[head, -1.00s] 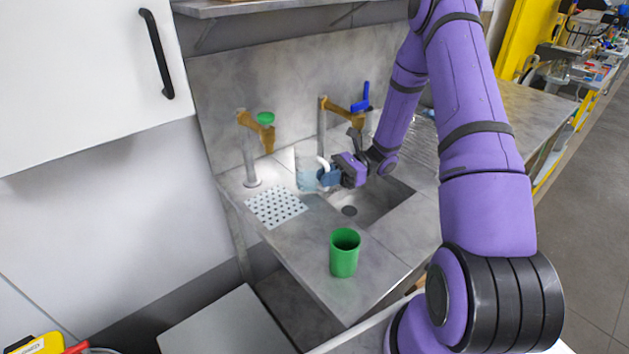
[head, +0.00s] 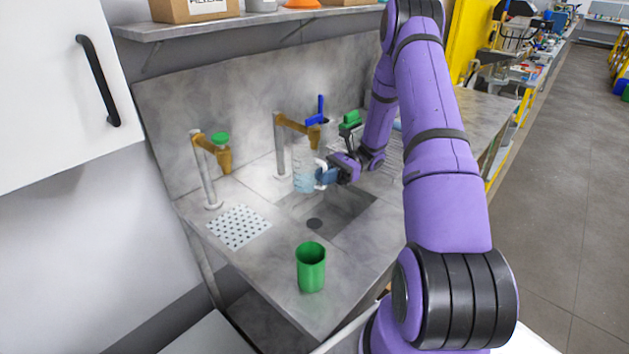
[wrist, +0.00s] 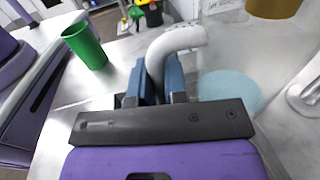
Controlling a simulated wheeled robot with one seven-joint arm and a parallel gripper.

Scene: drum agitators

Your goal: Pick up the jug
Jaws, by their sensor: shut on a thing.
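The jug (head: 303,178) is clear, with a white handle and pale blue at its bottom. It is in front of the tap with the blue lever (head: 318,115), below its brown spout and by the back edge of the sink (head: 335,212). My gripper (head: 324,177) is shut on the handle from the right. In the wrist view, the blue fingers of my gripper (wrist: 163,82) close around the white handle (wrist: 175,42), and the jug's clear body (wrist: 225,50) stands to the right. I cannot tell whether its base touches anything.
A green cup (head: 311,268) stands on the front of the counter (head: 265,270). A white dotted mat (head: 239,227) lies at the left, near the tap with the green top (head: 205,170). A shelf (head: 240,22) with boxes runs above.

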